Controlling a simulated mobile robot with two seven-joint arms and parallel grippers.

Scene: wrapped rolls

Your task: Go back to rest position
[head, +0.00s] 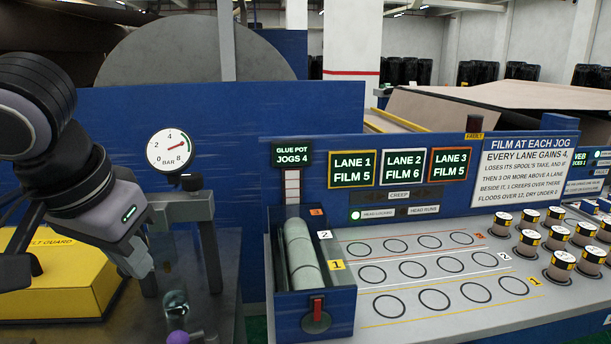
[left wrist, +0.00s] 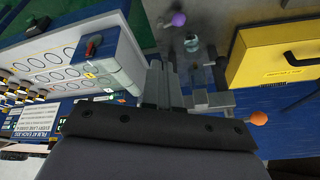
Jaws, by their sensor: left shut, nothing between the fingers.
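My left arm comes in from the left in the head view, bent downward. Its gripper (head: 140,268) hangs in free air in front of the blue machine, right of the yellow guard box. In the left wrist view the two grey fingers (left wrist: 163,82) lie close together with nothing between them. The gripper appears near a grey post and a clear glass jar (head: 176,305); I cannot tell the exact gap. The jar also shows in the left wrist view (left wrist: 191,43). My right gripper is in neither view.
A yellow guard box (head: 60,280) stands at left. A pressure gauge (head: 170,150) sits above a grey post. A purple knob (head: 178,337) is low in front. The white panel (head: 400,245) has empty circles, with several capped spools (head: 559,265) at right.

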